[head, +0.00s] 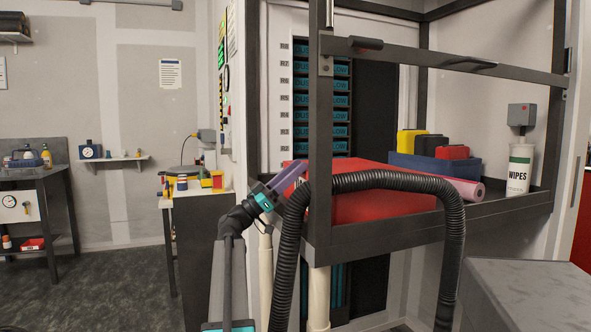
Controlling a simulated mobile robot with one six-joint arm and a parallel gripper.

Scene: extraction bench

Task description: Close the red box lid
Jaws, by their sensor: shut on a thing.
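The red box (385,207) sits on the dark bench behind the metal post and the black hose. Its red lid (370,172) appears as a broad, roughly flat surface over the box; I cannot tell whether it is fully down. My gripper (300,168) reaches in from the lower left, with its purple-grey fingers at the left edge of the lid. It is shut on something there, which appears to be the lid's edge. The fingertips' exact contact is too small to see, and the post hides part of the box.
A thick black hose (385,178) arches in front of the box. A dark metal post (320,140) stands beside my gripper. A pink roll (468,189), a blue bin (425,168) and a wipes tub (519,170) stand on the bench. Open floor lies left.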

